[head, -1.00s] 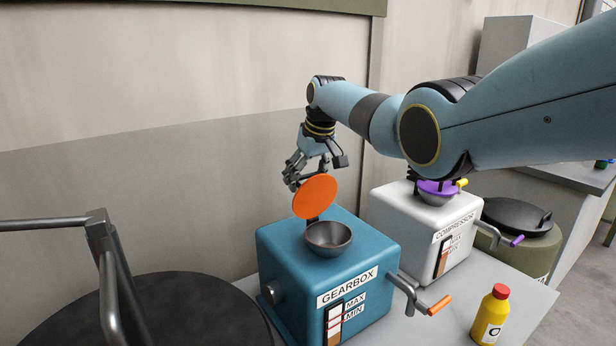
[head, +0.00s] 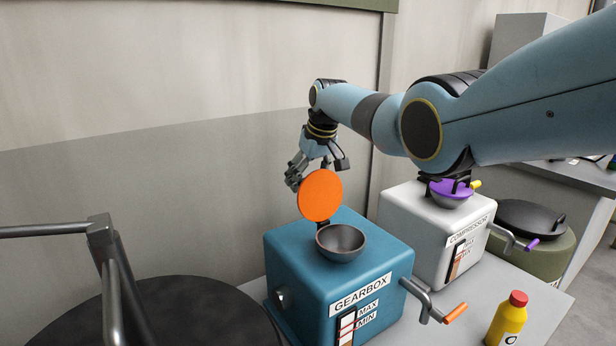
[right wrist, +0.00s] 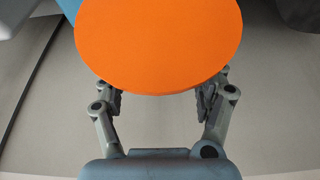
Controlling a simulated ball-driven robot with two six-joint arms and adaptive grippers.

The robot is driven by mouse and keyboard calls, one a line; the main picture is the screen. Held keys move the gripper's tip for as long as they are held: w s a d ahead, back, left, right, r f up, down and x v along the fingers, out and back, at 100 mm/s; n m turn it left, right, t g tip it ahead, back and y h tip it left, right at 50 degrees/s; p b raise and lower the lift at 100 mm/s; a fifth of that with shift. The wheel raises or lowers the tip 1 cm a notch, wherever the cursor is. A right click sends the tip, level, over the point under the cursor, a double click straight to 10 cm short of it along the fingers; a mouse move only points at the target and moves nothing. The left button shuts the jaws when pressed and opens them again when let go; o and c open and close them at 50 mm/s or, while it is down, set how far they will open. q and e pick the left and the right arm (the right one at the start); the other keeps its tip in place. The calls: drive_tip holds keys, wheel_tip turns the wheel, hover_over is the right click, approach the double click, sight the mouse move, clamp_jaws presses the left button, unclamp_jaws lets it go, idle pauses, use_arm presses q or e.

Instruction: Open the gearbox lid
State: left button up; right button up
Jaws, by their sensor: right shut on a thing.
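The blue gearbox (head: 305,258) stands on the grey table with a dark open bowl (head: 341,242) on its top. Its round orange lid (head: 320,195) stands upright behind the bowl, so the bowl is uncovered. My right gripper (head: 298,172) is behind the lid, which hides part of its fingers. In the right wrist view the lid (right wrist: 160,45) fills the upper middle, between and beyond the two fingers of my right gripper (right wrist: 160,100). The fingers are at the lid's lower edge, one on each side. My left gripper is not in view.
The white compressor (head: 420,235) with a purple lid (head: 452,188) stands right of the gearbox. A crank with an orange handle (head: 455,313) sticks out at the gearbox's right. A yellow bottle (head: 507,322) stands at the front right. A dark round drum top (head: 190,315) is at lower left.

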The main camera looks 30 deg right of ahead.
drive_tip(key=shift+s+a+f, duration=0.1)
drive_tip(key=shift+s+f, duration=0.3)
drive_tip(key=shift+f, duration=0.25)
drive_tip(key=o, duration=1.7)
drive_tip(key=shift+w+r, duration=0.15)
drive_tip(key=shift+r, duration=0.2)
drive_tip(key=shift+r, duration=0.15)
drive_tip(key=v, duration=1.1)
drive_tip(key=shift+r, duration=0.25)
drive_tip(key=shift+f, duration=0.1)
